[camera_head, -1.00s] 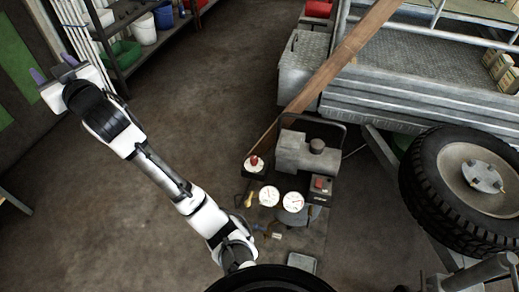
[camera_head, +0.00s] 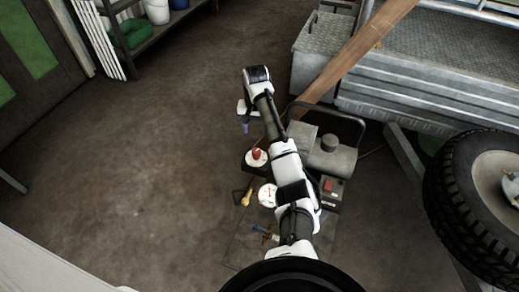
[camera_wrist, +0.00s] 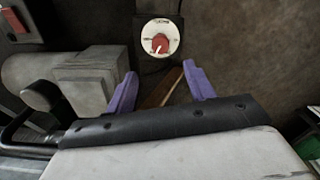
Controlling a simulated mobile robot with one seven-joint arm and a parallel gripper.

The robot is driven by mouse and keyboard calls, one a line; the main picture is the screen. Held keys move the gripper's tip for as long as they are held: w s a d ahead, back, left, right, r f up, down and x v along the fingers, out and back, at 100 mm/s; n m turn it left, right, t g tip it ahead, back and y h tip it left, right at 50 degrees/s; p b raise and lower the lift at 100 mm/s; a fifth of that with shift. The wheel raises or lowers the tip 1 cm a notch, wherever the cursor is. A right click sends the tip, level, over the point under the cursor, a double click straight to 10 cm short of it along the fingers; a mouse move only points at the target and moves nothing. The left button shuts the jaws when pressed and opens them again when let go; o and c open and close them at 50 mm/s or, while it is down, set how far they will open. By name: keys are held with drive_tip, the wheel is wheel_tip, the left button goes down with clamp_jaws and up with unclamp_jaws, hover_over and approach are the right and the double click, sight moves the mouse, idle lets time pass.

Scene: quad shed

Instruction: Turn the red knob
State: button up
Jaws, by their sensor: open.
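The red knob (camera_head: 257,153) sits on a round white dial plate (camera_head: 250,162) at the left edge of the grey machine. It also shows in the wrist view as a red knob (camera_wrist: 160,44) with a white pointer, on a white round plate near the top middle. My gripper (camera_head: 244,122) is above and behind the knob in the head view, apart from it. In the wrist view its two purple fingers (camera_wrist: 158,82) are spread with nothing between them, and the knob lies beyond their tips. My arm covers part of the machine in the head view.
The machine has a grey tank (camera_head: 333,158), a black tube handle (camera_head: 358,122), a gauge (camera_head: 267,195) and a red switch (camera_head: 329,185). A wooden plank (camera_head: 345,62) leans on the metal trailer (camera_head: 420,97). A tyre (camera_head: 455,200) stands at right. Floor at left is clear.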

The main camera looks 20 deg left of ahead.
sight(256, 151)
wheel_tip(256, 151, down, 12)
drive_tip(key=shift+f+b, duration=0.1)
drive_tip(key=shift+b, duration=0.4)
drive_tip(key=c, duration=1)
